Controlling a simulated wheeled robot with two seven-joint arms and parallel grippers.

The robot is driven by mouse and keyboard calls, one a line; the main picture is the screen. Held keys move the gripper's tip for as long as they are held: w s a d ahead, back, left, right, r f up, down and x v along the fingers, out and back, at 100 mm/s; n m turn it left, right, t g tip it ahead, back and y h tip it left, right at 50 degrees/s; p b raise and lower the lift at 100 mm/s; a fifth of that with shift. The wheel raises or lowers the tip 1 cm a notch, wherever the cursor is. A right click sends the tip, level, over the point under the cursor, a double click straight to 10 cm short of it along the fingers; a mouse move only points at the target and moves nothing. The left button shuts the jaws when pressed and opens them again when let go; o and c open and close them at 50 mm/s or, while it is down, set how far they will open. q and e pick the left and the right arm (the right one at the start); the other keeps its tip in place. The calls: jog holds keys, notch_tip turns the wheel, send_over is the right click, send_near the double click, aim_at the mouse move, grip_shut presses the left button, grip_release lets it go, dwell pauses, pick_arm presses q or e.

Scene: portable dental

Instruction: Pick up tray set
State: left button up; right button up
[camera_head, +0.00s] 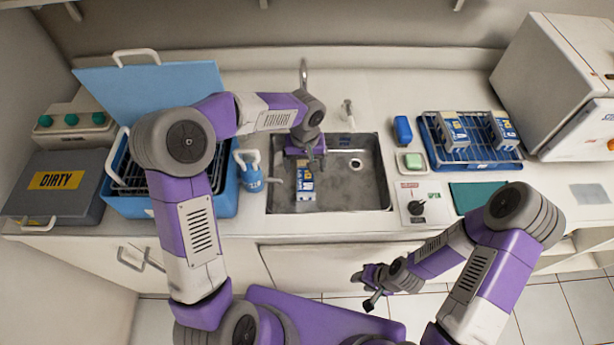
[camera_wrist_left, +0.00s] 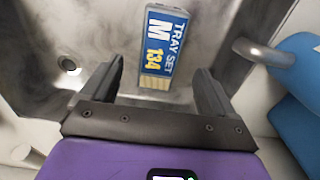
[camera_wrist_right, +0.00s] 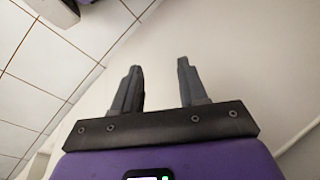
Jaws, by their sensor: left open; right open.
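A tray set (camera_head: 305,184) with a blue, white and yellow label lies in the steel sink (camera_head: 350,190). In the left wrist view the tray set (camera_wrist_left: 163,45) reads "TRAY SET M 134". My left gripper (camera_head: 307,147) is over the back part of the sink, pointing down. In the left wrist view its open fingers (camera_wrist_left: 160,90) straddle the line of the tray set, which lies beyond them and apart. My right gripper (camera_head: 365,287) is open and empty in front of the counter; the right wrist view shows its fingers (camera_wrist_right: 160,85) with nothing between them.
A blue rack (camera_head: 470,158) at the right holds more labelled packs (camera_head: 453,132). A grey "DIRTY" case (camera_head: 58,190) is at the far left. A faucet (camera_head: 303,75) stands behind the sink.

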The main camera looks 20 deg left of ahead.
pick_arm(q)
jog(key=shift+s+f, duration=0.1)
jog(key=shift+f, duration=0.8)
jog(key=f+b, duration=0.1)
jog(key=f, duration=0.4)
jog(key=shift+w+b, duration=0.2)
jog(key=shift+b, duration=0.2)
jog(key=shift+r, duration=0.15)
jog(key=c, duration=1.4)
jog(key=shift+o, duration=0.2)
notch_tip(320, 180, up, 10)
jog(key=p, duration=0.2)
jog(key=shift+p, duration=0.35)
notch_tip(320, 180, up, 7)
jog(key=p, duration=0.4)
send_over(305, 175)
jog(key=a+f+m+b, duration=0.1)
jog(key=m, duration=0.1)
jog(key=s+a+f+m+b, duration=0.1)
jog(key=m, duration=0.1)
jog(key=s+a+f+m+b, duration=0.1)
jog(key=m+b, duration=0.1)
jog(key=shift+a+m, duration=0.25)
jog(key=shift+m, duration=0.05)
